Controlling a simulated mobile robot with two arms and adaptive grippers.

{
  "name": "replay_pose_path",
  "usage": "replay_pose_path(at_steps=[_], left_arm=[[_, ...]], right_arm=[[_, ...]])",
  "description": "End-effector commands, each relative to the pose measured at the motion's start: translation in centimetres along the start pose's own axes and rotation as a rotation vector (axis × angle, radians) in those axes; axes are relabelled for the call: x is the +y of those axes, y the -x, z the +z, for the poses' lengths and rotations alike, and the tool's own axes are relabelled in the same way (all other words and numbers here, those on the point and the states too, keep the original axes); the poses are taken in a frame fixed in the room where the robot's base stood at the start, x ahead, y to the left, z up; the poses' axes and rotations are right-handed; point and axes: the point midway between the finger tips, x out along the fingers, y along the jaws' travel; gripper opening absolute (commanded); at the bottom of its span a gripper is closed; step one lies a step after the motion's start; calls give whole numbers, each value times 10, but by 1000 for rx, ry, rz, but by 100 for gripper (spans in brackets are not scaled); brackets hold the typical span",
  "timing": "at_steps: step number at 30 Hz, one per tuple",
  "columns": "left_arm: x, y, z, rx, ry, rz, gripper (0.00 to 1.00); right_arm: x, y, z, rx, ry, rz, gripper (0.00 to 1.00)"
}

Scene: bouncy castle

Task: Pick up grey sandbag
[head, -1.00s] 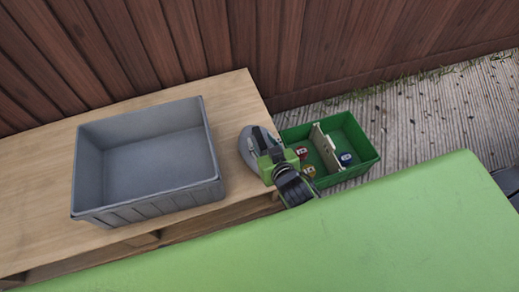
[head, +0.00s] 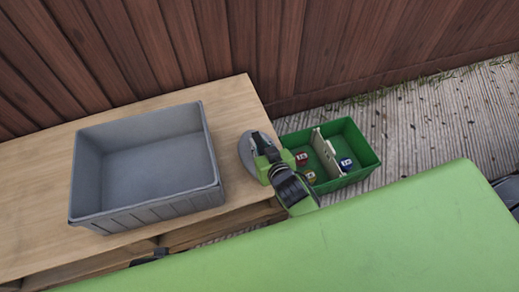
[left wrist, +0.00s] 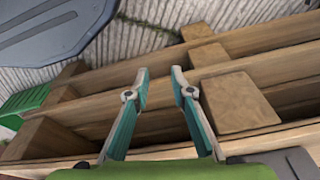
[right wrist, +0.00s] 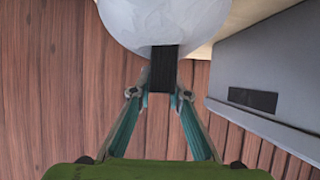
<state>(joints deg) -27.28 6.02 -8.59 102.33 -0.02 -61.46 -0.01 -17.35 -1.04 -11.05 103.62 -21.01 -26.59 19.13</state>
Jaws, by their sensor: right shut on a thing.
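The grey sandbag (head: 247,157) is at the right end of the wooden table, beside the green crate in the head view. In the right wrist view the pale rounded sandbag (right wrist: 165,20) fills the top, with a black strap (right wrist: 163,68) hanging toward my fingers. My right gripper (right wrist: 160,92) is shut on this strap; it also shows over the bag in the head view (head: 261,148). Whether the bag touches the table is unclear. My left gripper (left wrist: 159,72) is open and empty above wooden slats in the left wrist view.
A large empty grey bin (head: 145,212) stands on the wooden table (head: 40,150), left of the bag. The green crate (head: 362,158) holds several small coloured items and a pale divider. A green surface (head: 330,245) fills the front. A wooden fence (head: 300,45) stands behind.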

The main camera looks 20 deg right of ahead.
Motion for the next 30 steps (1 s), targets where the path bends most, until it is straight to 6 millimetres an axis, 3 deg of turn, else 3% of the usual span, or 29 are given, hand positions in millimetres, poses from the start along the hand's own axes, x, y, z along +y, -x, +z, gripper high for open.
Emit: replay_pose_path(at_steps=[7,11,21,30], left_arm=[[0,0,0,5,0,0,22],[0,-14,8,-8,-1,1,22],[3,-51,45,-40,-7,5,22],[5,-72,72,-55,-11,7,22]], right_arm=[[0,3,-10,9,-1,-1,0],[0,8,-19,11,-2,-1,0],[0,31,-61,13,-1,-1,0],[0,45,-87,11,-2,0,0]])
